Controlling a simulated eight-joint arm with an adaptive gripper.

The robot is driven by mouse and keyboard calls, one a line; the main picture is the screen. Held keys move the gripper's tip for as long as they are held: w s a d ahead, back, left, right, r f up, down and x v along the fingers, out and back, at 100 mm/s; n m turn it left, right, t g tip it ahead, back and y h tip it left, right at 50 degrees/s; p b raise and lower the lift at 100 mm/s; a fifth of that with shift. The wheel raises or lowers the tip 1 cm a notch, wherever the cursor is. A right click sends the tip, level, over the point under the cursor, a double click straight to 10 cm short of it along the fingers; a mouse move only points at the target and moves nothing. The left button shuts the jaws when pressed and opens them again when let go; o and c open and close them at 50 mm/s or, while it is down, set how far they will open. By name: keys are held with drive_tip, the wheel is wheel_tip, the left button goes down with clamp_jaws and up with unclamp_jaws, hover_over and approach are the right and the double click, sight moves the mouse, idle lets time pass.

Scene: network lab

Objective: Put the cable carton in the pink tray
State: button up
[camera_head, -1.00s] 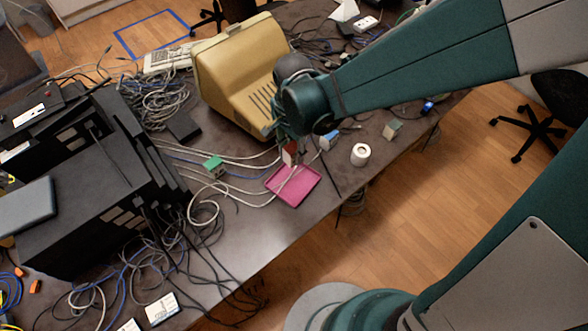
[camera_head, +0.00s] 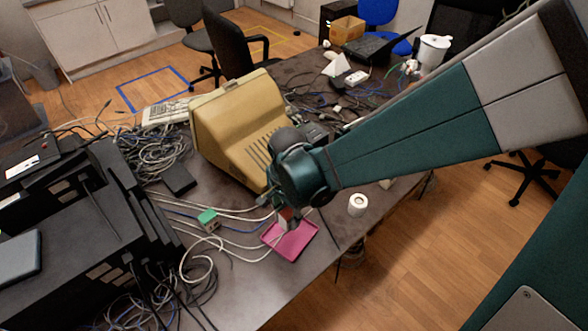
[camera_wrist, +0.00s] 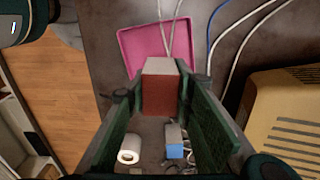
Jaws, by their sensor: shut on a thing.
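My gripper (camera_head: 280,208) is shut on a small red-brown carton with a pale top, which I take for the cable carton (camera_wrist: 162,90). In the wrist view it sits between the two green fingers. In the head view the carton (camera_head: 285,216) is small and partly hidden by my gripper, at the far edge of the pink tray (camera_head: 300,243). The tray lies flat on the table, and thin pale cables run across it. In the wrist view the tray (camera_wrist: 133,42) shows beyond the carton. I cannot tell the carton's height above it.
A green-and-white carton (camera_head: 208,220) stands left of the tray among loose cables. A white roll (camera_head: 357,205) stands to the right. A blue-and-white carton (camera_wrist: 174,150) shows in the wrist view. The beige monitor (camera_head: 232,125) is close behind my gripper. Black equipment (camera_head: 80,245) fills the left.

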sight(290, 212)
drive_tip(key=shift+f+b, duration=0.35)
drive_tip(key=shift+f, duration=1.2)
drive_tip(key=shift+f+b, duration=0.55)
drive_tip(key=shift+f, duration=1.5)
drive_tip(key=shift+f, duration=0.15)
drive_tip(key=o, duration=1)
drive_tip(key=shift+r+p, duration=1.5)
drive_tip(key=shift+r, duration=4.65)
